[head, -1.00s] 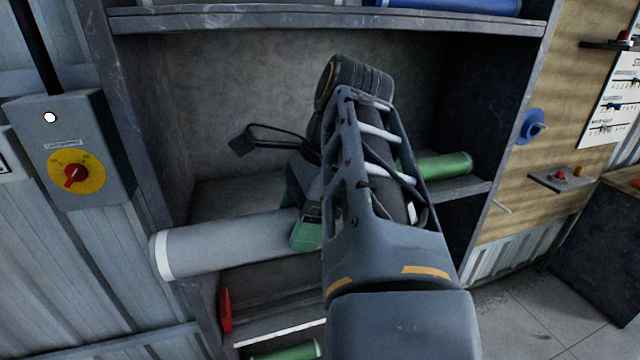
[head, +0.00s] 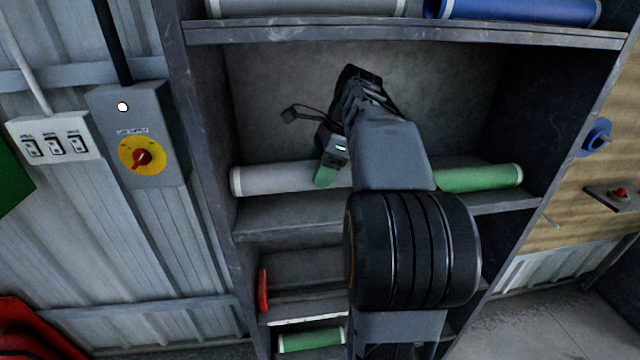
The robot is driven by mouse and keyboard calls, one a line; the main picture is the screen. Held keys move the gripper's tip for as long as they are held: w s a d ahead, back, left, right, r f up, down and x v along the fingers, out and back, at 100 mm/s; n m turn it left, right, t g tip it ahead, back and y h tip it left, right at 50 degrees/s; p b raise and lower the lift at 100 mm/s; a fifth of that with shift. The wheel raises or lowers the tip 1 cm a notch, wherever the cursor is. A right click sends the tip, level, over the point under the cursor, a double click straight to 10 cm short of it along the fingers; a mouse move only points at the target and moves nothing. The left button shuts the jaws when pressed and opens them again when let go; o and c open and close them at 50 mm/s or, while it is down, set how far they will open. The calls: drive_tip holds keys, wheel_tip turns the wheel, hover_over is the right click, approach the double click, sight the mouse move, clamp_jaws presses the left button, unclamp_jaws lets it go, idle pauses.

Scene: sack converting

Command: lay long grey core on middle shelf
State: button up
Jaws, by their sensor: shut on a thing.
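The long grey core (head: 275,179) lies level, inside the shelf unit at the height of the middle shelf (head: 290,212). Its left end, with a white rim, is near the left upright. My gripper (head: 328,171), with green fingers, is shut on the grey core near its visible right part. My arm hides the core's right end. I cannot tell whether the core rests on the shelf board or is just above it.
A green core (head: 480,178) lies on the middle shelf at the right. The top shelf holds a grey roll (head: 305,8) and a blue roll (head: 520,10). A lower shelf holds another green core (head: 310,340). A switch box (head: 140,135) is on the left wall.

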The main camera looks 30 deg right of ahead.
drive_tip(key=shift+f, duration=1.85)
drive_tip(key=shift+w+f, duration=0.15)
drive_tip(key=shift+f, duration=0.5)
drive_tip(key=o, duration=1.3)
drive_tip(key=shift+p+v, duration=0.35)
drive_tip(key=shift+v, duration=3.45)
